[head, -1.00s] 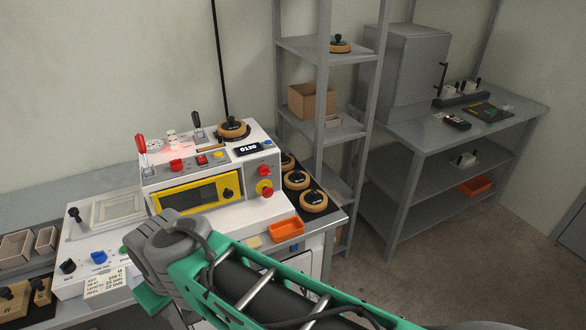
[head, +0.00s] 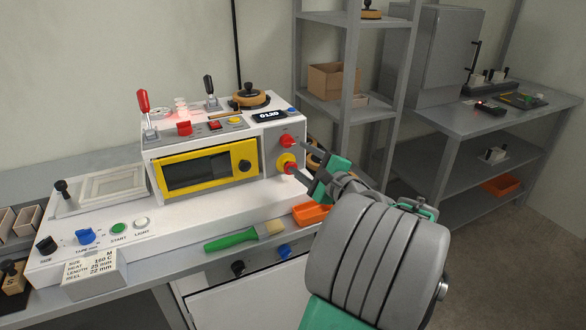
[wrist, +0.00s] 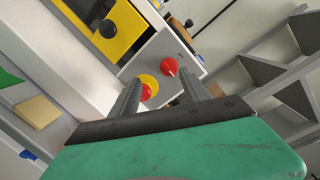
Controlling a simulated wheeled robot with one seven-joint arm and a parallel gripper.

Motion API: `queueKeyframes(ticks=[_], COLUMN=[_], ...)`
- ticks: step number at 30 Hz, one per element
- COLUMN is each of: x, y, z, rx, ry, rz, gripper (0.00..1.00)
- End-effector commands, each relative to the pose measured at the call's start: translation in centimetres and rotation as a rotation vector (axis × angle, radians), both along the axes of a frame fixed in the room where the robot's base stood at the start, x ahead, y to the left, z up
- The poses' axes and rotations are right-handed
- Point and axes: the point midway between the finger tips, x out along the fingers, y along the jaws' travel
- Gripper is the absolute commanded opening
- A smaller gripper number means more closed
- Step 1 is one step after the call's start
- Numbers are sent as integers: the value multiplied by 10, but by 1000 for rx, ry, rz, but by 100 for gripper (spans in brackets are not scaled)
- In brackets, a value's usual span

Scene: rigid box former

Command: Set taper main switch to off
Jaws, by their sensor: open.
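The white machine (head: 215,200) has a yellow-framed window and a small lit display. On its right-hand face are a red knob (head: 287,140) and, below it, a red knob on a yellow disc (head: 286,163). Both also show in the wrist view, the plain red knob (wrist: 169,68) and the red knob on yellow (wrist: 148,86). My gripper (head: 304,160) is open and empty, its fingers pointing at this face, just right of the knobs. In the wrist view the knobs appear between my gripper's fingers (wrist: 158,84); contact cannot be told. Neither knob's setting is readable.
An orange bin (head: 310,213) and a green-handled brush (head: 232,240) lie at the machine's front edge. A red lever (head: 143,103) and a black lever (head: 209,88) stand on top. A grey shelf rack (head: 350,105) stands close behind my gripper.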

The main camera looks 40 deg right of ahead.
Motion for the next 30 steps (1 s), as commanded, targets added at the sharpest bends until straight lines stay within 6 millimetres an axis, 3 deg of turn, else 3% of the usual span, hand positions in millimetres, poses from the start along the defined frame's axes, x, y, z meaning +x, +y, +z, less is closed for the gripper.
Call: queueKeyframes(ticks=[1, 4, 12, 16, 25, 30], x=[-7, -3, 48, 63, 67, 67], y=[-11, -15, -21, -24, -25, -25], z=[-1, 5, 6, 6, 6, 6], rx=[34, 59, 56, 55, 54, 54], ry=[-35, -59, -55, -55, -54, -53], rz=[-22, -29, -25, -26, -29, -28], gripper=[55, 55, 55, 55, 54, 40])
